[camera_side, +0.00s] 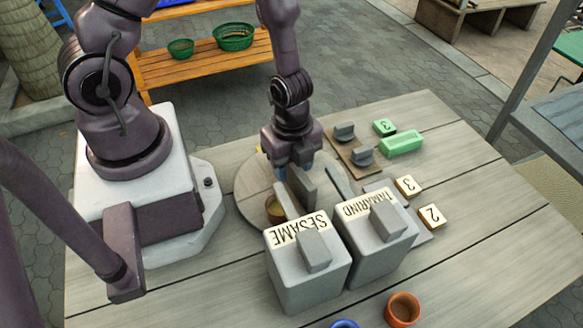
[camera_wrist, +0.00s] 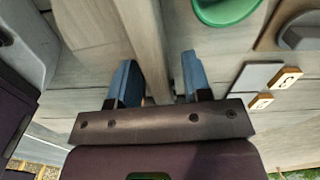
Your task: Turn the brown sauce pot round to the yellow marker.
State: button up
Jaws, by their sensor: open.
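A brown pot (camera_side: 275,209) with yellowish contents stands on the round grey board (camera_side: 247,187) in the side view, partly hidden behind a grey upright panel and the SESAME box. My gripper (camera_side: 294,171) points down over the board, to the right of the pot. Its blue fingers are apart and hold nothing. In the wrist view a grey upright panel (camera_wrist: 152,45) runs between the fingers of my gripper (camera_wrist: 158,85); contact cannot be told. A small yellow spot (camera_side: 259,149) shows at the board's far edge, mostly hidden by my arm; I cannot tell if it is the marker.
Grey lidded boxes marked SESAME (camera_side: 305,275) and TAMARIND (camera_side: 372,250) stand close in front of the board. A green block (camera_side: 402,143), a brown board with grey knobs (camera_side: 353,155) and number tiles (camera_side: 408,186) lie right. An orange pot (camera_side: 403,308) stands at the front.

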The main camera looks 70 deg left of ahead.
jog(key=shift+f, duration=0.85)
grip_shut()
